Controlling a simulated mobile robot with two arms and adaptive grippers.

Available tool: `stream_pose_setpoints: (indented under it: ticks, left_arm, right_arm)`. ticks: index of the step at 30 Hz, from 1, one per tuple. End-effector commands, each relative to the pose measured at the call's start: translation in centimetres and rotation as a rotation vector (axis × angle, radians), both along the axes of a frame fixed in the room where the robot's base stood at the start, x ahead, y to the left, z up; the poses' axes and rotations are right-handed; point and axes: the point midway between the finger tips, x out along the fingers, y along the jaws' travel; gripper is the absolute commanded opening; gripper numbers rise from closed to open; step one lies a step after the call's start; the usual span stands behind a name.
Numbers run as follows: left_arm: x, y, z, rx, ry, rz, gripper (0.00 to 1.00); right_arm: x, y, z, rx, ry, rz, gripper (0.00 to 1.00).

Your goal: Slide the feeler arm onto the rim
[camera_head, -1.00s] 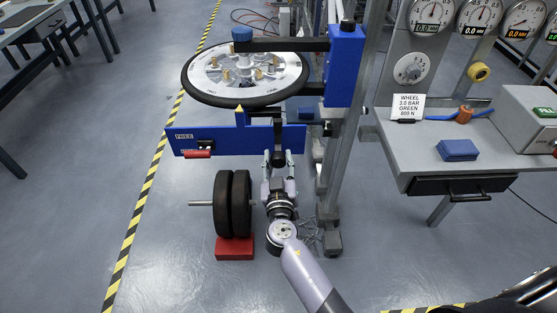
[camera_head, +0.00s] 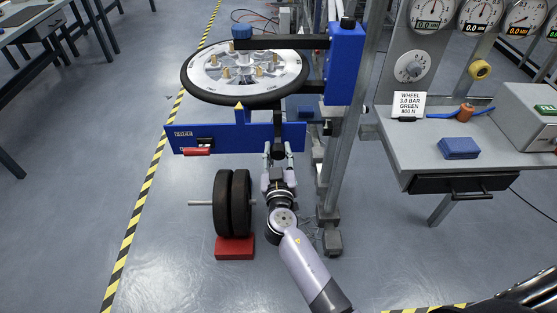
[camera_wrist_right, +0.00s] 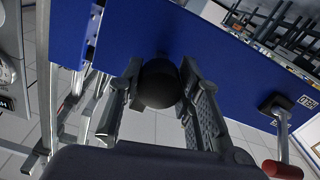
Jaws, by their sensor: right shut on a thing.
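The spoked wheel (camera_head: 205,92) lies flat on the stand, its dark tyre around a pale rim (camera_head: 290,65). Below its near edge is a long blue panel (camera_head: 225,137) with a yellow pointer (camera_head: 239,106) at its top. My right gripper (camera_head: 278,153) is in front of the panel, shut on a dark round knob (camera_wrist_right: 158,83), which sits between both fingers in the wrist view. My left gripper is out of view.
A red-handled lever (camera_head: 197,151) is on the panel's left part. Dark discs (camera_head: 233,203) on a red block (camera_head: 235,247) stand left of my right arm. A metal post (camera_head: 345,130) and the bench (camera_head: 420,160) stand to the right.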

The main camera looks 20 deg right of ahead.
Motion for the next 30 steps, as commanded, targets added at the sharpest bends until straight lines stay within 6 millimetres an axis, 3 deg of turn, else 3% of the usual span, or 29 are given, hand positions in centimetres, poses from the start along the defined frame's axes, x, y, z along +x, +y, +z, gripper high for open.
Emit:
stream_pose_setpoints:
  ticks: [1,4,13,14,23,30]
  left_arm:
    - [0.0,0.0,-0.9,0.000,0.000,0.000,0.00]
    - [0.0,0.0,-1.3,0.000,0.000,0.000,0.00]
    - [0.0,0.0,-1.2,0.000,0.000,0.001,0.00]
    - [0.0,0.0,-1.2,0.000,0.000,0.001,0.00]
    - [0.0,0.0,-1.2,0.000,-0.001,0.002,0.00]
    - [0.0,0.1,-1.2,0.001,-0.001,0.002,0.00]
  right_arm:
    - [0.9,-0.3,-0.2,0.000,-0.007,-0.001,0.00]
    - [1.9,-0.6,0.0,0.000,-0.006,-0.001,0.00]
    - [2.2,-0.7,0.2,0.001,-0.005,0.000,0.00]
    - [2.2,-0.7,0.2,0.001,-0.005,0.000,0.33]
    - [2.1,-0.6,0.2,0.000,-0.003,0.001,0.53]
    - [2.1,-0.6,0.1,0.000,-0.003,0.001,0.53]
